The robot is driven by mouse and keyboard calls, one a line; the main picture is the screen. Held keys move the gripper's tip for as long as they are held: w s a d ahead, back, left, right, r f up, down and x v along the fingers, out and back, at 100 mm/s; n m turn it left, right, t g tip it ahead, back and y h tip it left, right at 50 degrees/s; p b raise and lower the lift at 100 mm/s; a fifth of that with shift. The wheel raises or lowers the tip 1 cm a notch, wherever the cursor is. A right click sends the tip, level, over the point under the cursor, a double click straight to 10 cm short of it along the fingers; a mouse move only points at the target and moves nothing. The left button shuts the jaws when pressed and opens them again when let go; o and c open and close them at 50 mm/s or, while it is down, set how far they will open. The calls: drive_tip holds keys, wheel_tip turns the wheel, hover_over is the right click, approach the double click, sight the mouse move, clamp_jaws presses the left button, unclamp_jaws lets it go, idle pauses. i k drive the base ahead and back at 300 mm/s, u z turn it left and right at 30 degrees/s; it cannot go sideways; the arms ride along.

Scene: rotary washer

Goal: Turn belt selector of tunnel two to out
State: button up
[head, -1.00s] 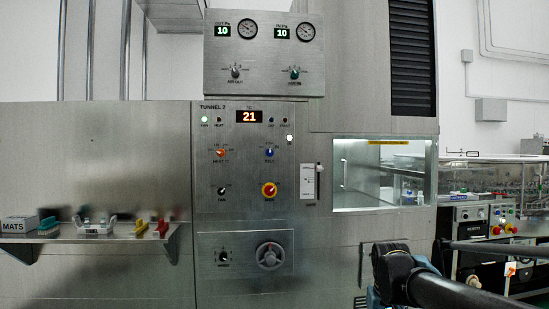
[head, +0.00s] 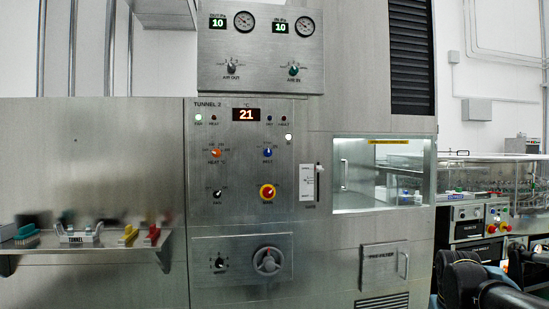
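The Tunnel 2 control panel (head: 236,210) is on the steel front, left of the lit window. Its blue knob (head: 267,153), with a label below that seems to read BELT, sits at the panel's upper right. Small marks surround the knob, too small to read, so I cannot tell its exact setting. My dark arm (head: 470,281) shows at the lower right, well away from the knob. My gripper's fingers do not show.
A handwheel (head: 267,261) sits below. A shelf (head: 90,244) with small items juts out at the left. A pre-filter door (head: 384,264) is at the lower right.

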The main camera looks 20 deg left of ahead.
sight(268, 152)
drive_tip(key=k, duration=1.4)
drive_tip(key=u, duration=0.4)
drive_tip(key=i, duration=1)
